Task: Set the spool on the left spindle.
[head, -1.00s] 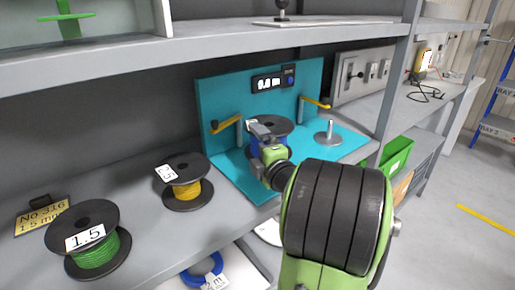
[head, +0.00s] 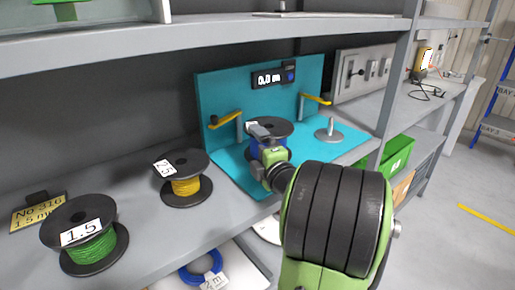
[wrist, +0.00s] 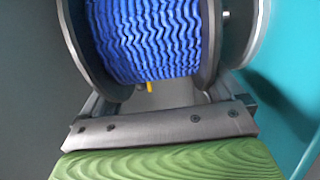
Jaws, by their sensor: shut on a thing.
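The blue-wire spool (head: 282,129) with dark flanges is at the left side of the teal stand (head: 217,90). My gripper (head: 262,139) is shut on it; the wrist view shows the blue winding (wrist: 148,38) close above the gripper's metal bar (wrist: 160,128). The left spindle is mostly hidden by the spool. In the wrist view a grey disc (wrist: 259,30) lies beyond the right-hand flange, with a narrow gap between them. I cannot tell how far the spindle is inside the spool. The right spindle (head: 331,127) stands bare on its round base.
Yellow levers on posts (head: 225,119) stand behind the spindles. A yellow-wire spool (head: 186,187) and a green-wire spool (head: 94,250) stand on the shelf (head: 140,215) to the left. An upper shelf (head: 210,42) runs overhead. A green crate (head: 398,155) is below right.

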